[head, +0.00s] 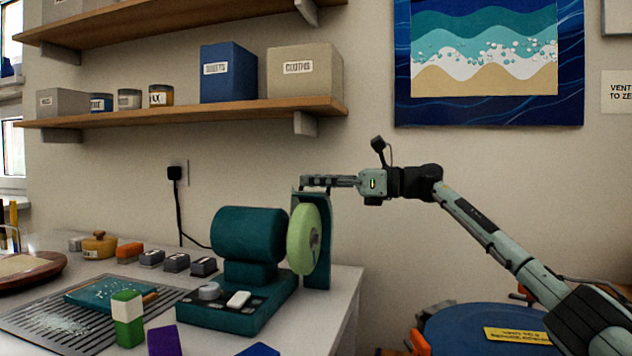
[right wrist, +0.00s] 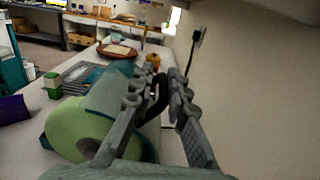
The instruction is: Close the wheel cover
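The grinding wheel (head: 301,240) is a pale green disc on the right end of a teal motor unit (head: 248,236). The wheel cover (head: 322,215) is a teal upright plate to the right of the wheel; the wheel's face is exposed. The right wrist view shows the wheel (right wrist: 75,130) and the teal cover (right wrist: 108,95) left of the fingers. My right gripper (head: 305,182) is level at the cover's top edge. Its fingers (right wrist: 162,76) are apart, with a dark curved piece between them; contact is unclear. My left gripper is out of view.
A shelf (head: 200,112) with boxes and jars hangs above. A black cord (head: 180,210) runs down the wall behind the motor. Blocks and a drain tray (head: 30,318) stand left on the bench. A blue drum (head: 470,335) is at lower right.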

